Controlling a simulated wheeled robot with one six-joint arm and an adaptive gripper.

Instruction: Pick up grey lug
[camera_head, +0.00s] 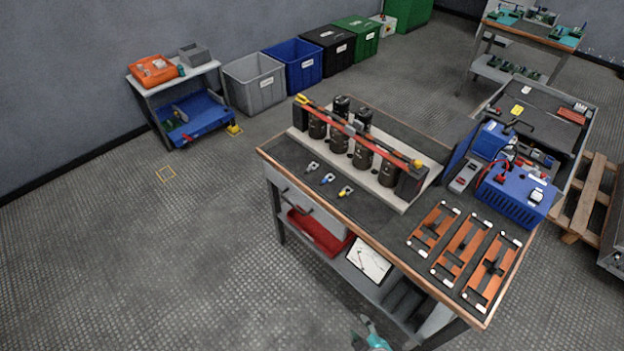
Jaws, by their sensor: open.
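The grey lug (312,166) lies on the dark top of the workbench (278,158), near its left edge. It is the farthest back of three small lugs in a slanting row. A blue-marked lug (328,178) and a yellow-marked lug (346,191) lie nearer the front of the row, apart from it. Nothing covers the grey lug. A teal and grey part, which looks like my arm, shows at the bottom edge. My gripper's fingers cannot be seen.
A rack of black capacitors (362,158) with a red bar stands just right of the lugs. Orange busbar frames (461,249) and a blue power unit (517,196) occupy the bench's right side.

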